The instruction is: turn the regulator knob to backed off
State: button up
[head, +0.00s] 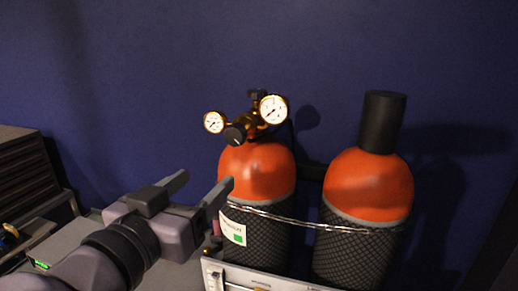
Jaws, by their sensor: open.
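The regulator knob (235,135) is a dark, round knob on the front of the brass regulator (258,120), with a faint light mark on its face. The regulator sits on top of the left orange cylinder (257,172). Two white-faced gauges flank it, a left gauge (214,122) and a right gauge (273,109). My gripper (204,183) is open and empty. It is below and to the left of the knob in the picture, apart from it, with its fingers pointing up and right. One finger overlaps the cylinder's left edge in view.
A second orange cylinder (368,187) with a black cap (382,120) stands to the right. A chain (300,221) runs across both cylinders. A pale cart (226,277) is at their base. A dark drawer unit (24,175) stands at the left. The blue wall (130,70) is behind.

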aim_at(233, 139)
jog(key=shift+t, duration=0.4)
jog(key=x, duration=0.5)
jog(key=a+b+x, duration=0.1)
jog(key=x, duration=1.1)
jog(key=shift+w+a+r, duration=0.3)
jog(key=shift+w+a, duration=0.05)
jog(key=c, duration=1.4)
jog(key=shift+b, duration=0.35)
jog(key=shift+f+n, duration=0.1)
jog(key=shift+n, duration=0.2)
